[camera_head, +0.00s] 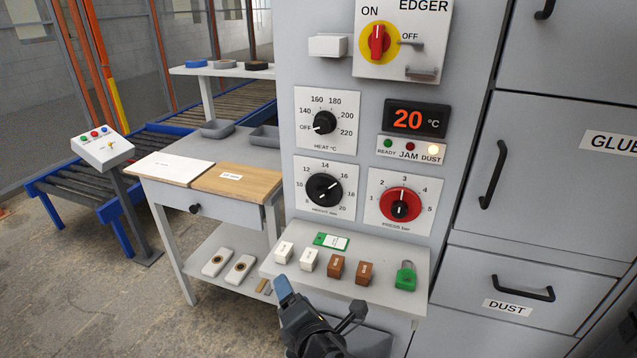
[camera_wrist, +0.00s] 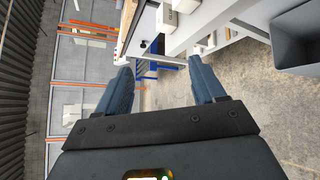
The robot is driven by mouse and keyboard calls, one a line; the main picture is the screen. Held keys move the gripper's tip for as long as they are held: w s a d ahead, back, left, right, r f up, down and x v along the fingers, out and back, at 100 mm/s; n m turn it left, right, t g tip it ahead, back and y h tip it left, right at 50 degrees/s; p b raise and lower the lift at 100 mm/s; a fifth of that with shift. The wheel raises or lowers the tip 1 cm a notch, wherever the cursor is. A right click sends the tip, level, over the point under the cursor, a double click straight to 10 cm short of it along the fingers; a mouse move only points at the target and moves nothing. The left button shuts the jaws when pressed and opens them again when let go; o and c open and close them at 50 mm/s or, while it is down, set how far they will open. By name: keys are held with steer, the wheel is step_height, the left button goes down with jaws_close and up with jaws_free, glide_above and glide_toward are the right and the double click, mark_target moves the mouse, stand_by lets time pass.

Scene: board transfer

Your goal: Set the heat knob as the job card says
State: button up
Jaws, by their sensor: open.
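The heat knob (camera_head: 325,122) is a black dial on a white plate marked OFF and 140 to 220 °C. Its white mark points to the lower left, at OFF. A green-edged card (camera_head: 331,240) lies on the small shelf below; its print is too small to read. My gripper (camera_head: 320,300) is open and empty, low in front of the shelf, well below and apart from the knob. In the wrist view, my gripper (camera_wrist: 162,88) shows both fingers spread with nothing between them; the knob is not in that view.
The display (camera_head: 412,118) reads 20 °C and the DUST lamp (camera_head: 433,150) is lit. The height knob (camera_head: 324,189) and red pressure knob (camera_head: 400,204) sit below. The shelf (camera_head: 290,266) holds white and brown blocks and a green padlock (camera_head: 405,276).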

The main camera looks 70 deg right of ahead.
steer(key=w+d+r+n+g+h, duration=0.25)
steer(key=w+d+r+h, duration=0.35)
steer(key=d, duration=0.5)
steer(key=m+g+h+b, duration=0.1)
steer(key=m+g+h, duration=0.1)
steer(key=g+h, duration=0.6)
glide_toward(320, 129)
step_height(320, 129, up, 3)
steer(key=d+g+y, duration=0.1)
steer(key=g+y, duration=0.1)
steer(key=shift+t, duration=0.45)
steer(key=shift+w+f+p+x, duration=0.15)
steer(key=shift+p+x, duration=0.25)
steer(key=shift+x, duration=1.4)
steer(key=shift+w+f+p+x, duration=0.1)
steer(key=shift+p+x, duration=0.25)
steer(key=shift+x, duration=1.45)
steer(key=shift+s+d, duration=0.1)
steer(key=shift+c, duration=0.5)
steer(key=c, duration=0.9)
steer(key=shift+c, duration=0.2)
steer(key=shift+f+m, duration=0.1)
steer(key=shift+m, duration=0.15)
